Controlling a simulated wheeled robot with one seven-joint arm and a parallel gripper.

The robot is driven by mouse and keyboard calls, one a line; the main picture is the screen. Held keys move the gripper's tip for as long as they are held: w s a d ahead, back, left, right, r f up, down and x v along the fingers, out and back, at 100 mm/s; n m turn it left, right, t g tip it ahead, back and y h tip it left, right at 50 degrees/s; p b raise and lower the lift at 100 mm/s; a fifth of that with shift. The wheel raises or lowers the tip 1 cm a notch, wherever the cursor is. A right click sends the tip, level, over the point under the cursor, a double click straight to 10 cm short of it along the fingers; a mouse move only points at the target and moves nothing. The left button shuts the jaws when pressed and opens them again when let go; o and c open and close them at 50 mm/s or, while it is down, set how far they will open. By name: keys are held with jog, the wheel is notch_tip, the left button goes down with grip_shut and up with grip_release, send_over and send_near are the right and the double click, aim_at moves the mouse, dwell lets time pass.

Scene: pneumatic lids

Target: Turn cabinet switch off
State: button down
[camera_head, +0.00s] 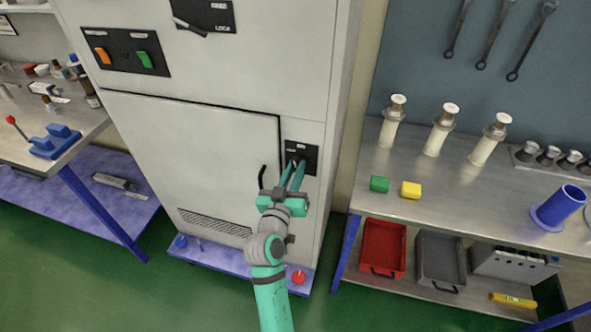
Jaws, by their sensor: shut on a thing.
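The cabinet (190,140) is a tall light-grey box with a door (200,165) that looks closed and a black handle (262,178). A small black switch panel (308,152) sits right of the door. My gripper (298,168) is at this panel, its fingers pointing up to its lower middle. It is shut on the switch, which the fingers mostly hide. I cannot tell the switch's position. Higher up are a black panel with an orange and a green button (125,53) and a lock panel with a lever (204,14).
A metal bench (465,195) at the right holds several white cylinders, a green block (379,184), a yellow block (411,190) and a blue flanged tube (560,206). Red (383,247) and grey bins (440,260) sit below. A left workbench (25,125) flanks the cabinet. Green floor is clear in front.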

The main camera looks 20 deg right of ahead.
jog(key=n, duration=0.4)
jog(key=shift+w+a+f+n, duration=0.1)
jog(key=shift+a+n, duration=0.15)
jog(key=shift+n, duration=0.05)
jog(key=shift+w+a+f+n, duration=0.1)
jog(key=shift+f+n, duration=0.1)
jog(key=shift+n, duration=1.55)
jog(key=shift+s+a+f+n, duration=0.1)
jog(key=shift+f+n, duration=0.05)
jog(key=shift+n, duration=1.65)
jog(key=shift+w+a+f+n, duration=0.1)
jog(key=shift+f+n, duration=0.1)
jog(key=shift+n, duration=1.55)
jog(key=shift+w+d, duration=0.1)
